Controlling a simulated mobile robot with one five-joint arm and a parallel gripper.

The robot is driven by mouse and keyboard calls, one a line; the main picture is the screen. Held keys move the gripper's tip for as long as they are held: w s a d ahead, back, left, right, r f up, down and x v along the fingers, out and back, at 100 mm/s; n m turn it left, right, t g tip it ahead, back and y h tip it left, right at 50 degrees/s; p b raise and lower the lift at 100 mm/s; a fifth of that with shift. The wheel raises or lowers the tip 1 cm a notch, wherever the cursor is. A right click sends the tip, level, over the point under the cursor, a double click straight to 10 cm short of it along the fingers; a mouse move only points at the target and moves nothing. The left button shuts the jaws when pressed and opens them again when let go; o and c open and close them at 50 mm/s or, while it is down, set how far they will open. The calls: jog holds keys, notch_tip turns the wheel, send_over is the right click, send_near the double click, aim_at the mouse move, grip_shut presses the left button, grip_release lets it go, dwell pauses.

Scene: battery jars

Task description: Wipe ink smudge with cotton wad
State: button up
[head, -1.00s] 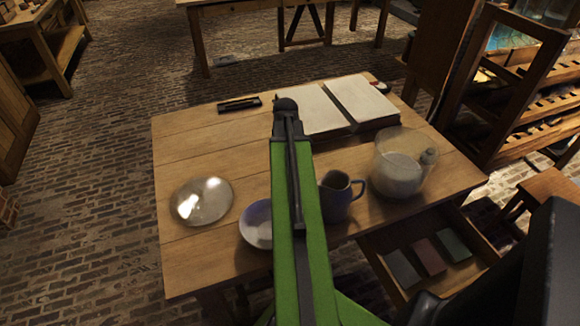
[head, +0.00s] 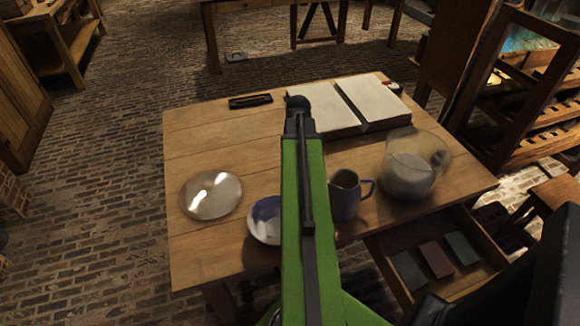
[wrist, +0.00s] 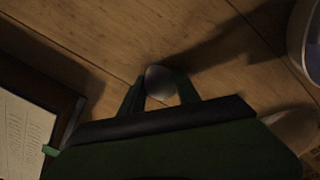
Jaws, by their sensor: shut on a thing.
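A rounded glass jar (head: 412,172) with white filling stands at the table's right. I cannot make out an ink smudge in either view.
The table (head: 200,255) holds an open book (head: 372,100), a black case (head: 250,101), a round glass piece (head: 210,194), a bowl (head: 264,222) and a dark jug (head: 345,194). An open drawer (head: 399,242) juts out at front right. Bare wood lies at left.

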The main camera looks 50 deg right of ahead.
jog(key=shift+s+d, duration=0.55)
jog(key=shift+d, duration=0.3)
jog(key=shift+s+d, duration=0.5)
jog(key=shift+d, duration=0.35)
jog(key=shift+s+a, duration=0.2)
jog(key=shift+s, duration=0.1)
jog(key=shift+w+a, duration=0.7)
jog(key=shift+a, duration=0.35)
jog(key=shift+w+a, duration=0.65)
jog(key=shift+a, duration=0.45)
jog(key=shift+w+a, duration=0.7)
jog(key=shift+a, duration=0.35)
jog(key=shift+f, duration=0.1)
jog(key=shift+s, duration=0.1)
jog(key=shift+s+d, duration=0.45)
jog(key=shift+d, duration=0.4)
jog(key=shift+s+d, duration=0.45)
jog(key=shift+d, duration=0.35)
jog(key=shift+s+d, duration=0.55)
jog(key=shift+d, duration=0.25)
jog(key=shift+s+d, duration=0.5)
jog(key=shift+d, duration=0.3)
